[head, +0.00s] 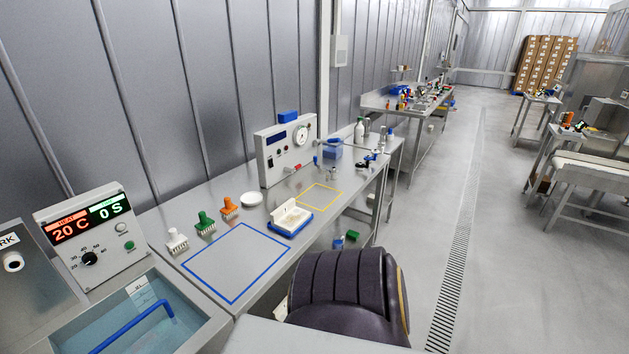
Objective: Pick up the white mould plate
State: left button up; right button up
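In the head view, a white toothed piece with a knob-like top (177,241) stands on the steel bench at the left, behind the blue outlined square (237,262). It looks like the white mould plate. A green piece (205,222) and an orange piece (229,208) of similar shape stand in a row to its right. All three are upright and apart from each other. Neither of my grippers shows in this view.
A water bath (140,310) with a blue rod and a control box (92,235) are at left. A white round dish (252,199), a blue-based white tray (291,218) and a gauge panel (287,150) stand farther along the bench. The blue square is empty. A grey floor aisle lies right.

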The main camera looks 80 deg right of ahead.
aim_at(287, 218)
jog(key=l+z, duration=0.15)
jog(key=z, duration=0.25)
jog(key=l+z, duration=0.1)
jog(key=z, duration=0.3)
